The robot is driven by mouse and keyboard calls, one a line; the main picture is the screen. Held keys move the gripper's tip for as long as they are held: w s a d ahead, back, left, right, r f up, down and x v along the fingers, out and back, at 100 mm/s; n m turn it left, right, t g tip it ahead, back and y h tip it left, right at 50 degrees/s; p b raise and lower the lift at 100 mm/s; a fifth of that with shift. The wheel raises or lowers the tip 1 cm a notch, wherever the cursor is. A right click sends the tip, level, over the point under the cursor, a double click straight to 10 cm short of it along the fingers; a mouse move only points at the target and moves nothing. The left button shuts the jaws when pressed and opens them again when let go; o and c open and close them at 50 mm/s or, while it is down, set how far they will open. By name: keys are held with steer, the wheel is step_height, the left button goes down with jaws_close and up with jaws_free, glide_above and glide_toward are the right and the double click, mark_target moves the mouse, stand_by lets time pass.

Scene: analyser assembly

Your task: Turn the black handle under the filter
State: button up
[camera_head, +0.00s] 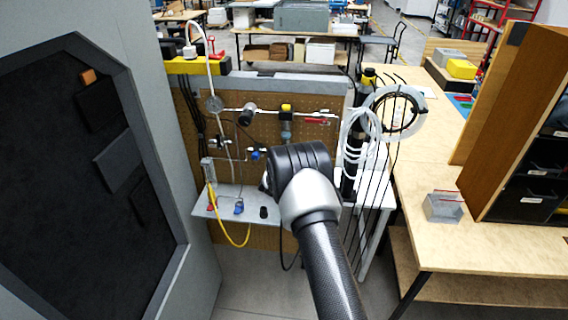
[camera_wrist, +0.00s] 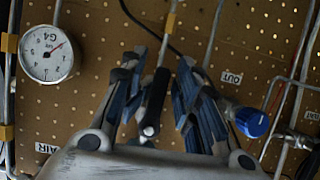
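A black handle (camera_wrist: 156,98) with a pale metal end stands out in the wrist view, in front of the brown pegboard (camera_wrist: 100,30). My gripper (camera_wrist: 158,66) is open, with one blue-and-black finger on each side of the handle. Gaps show between the handle and both fingers, so it is not gripped. In the head view, what looks like the filter (camera_head: 286,128), a grey-blue bowl under a yellow cap, hangs on the pegboard just beyond my wrist. My arm hides the handle and my fingers there.
A round gauge (camera_wrist: 47,53) is left of my fingers, and a blue knob (camera_wrist: 251,122) is close on the right. Thin pipes and cables cross the board. A shelf (camera_head: 225,197) juts out below. Coiled white tubing (camera_head: 362,135) hangs right of my wrist.

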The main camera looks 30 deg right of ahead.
steer(key=v, duration=1.2)
steer(key=s+a+r+n+g+y, duration=0.1)
steer(key=s+a+r+n+y, duration=0.15)
steer(key=s+a+r, duration=0.5)
steer(key=s+a+r+n+y, duration=0.1)
steer(key=s+a+r+y, duration=0.35)
steer(key=a+r, duration=0.45)
steer(key=s+a+n+g, duration=0.1)
steer(key=s+g, duration=0.1)
steer(key=s, duration=1.4)
steer(key=s+a+n+g+b, duration=0.1)
steer(key=s+n+g, duration=0.1)
steer(key=s, duration=1.4)
steer(key=shift+a+r+g, duration=0.4)
steer(key=shift+r+g, duration=0.05)
steer(key=shift+g, duration=0.35)
